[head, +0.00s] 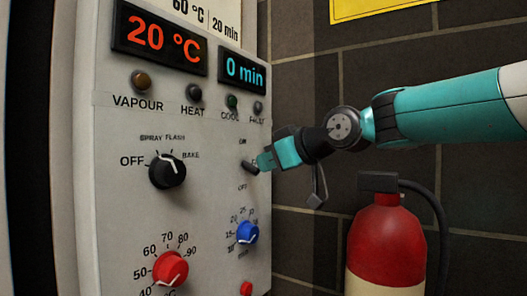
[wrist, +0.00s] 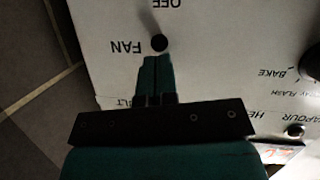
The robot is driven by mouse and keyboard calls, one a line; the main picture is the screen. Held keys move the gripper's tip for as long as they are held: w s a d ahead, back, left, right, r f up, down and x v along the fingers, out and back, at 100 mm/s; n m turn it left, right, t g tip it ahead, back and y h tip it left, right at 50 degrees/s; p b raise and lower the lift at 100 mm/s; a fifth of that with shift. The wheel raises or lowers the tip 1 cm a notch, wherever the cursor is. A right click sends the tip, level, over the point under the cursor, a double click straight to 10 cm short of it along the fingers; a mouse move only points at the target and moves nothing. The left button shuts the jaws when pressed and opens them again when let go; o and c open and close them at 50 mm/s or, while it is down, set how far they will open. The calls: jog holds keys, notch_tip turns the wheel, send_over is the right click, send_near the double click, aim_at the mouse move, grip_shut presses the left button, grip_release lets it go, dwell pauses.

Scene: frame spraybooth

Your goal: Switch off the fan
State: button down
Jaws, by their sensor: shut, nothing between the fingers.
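The fan switch is a small black toggle lever (head: 250,167) on the right side of the grey control panel (head: 205,220), between an ON mark above and an OFF mark below. It also shows in the wrist view (wrist: 159,42) as a round black end beside the word FAN, with OFF at the top of that upside-down view. The lever sticks out and seems tilted up toward ON, but I cannot be sure. My gripper (head: 262,161) is shut and empty, its tips close to the lever on its ON side. In the wrist view the tips (wrist: 155,58) nearly meet the lever; contact is unclear.
The black mode knob (head: 167,171), blue timer knob (head: 246,233) and red temperature knob (head: 170,271) are nearby on the panel. Displays (head: 160,40) and indicator lamps sit above. A red fire extinguisher (head: 385,245) stands below my arm, before a dark tiled wall (head: 300,90).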

jog(key=shift+r+p, duration=0.4)
jog(key=shift+r, duration=0.25)
jog(key=b+v, duration=0.1)
jog(key=v, duration=1.2)
jog(key=shift+s, duration=0.2)
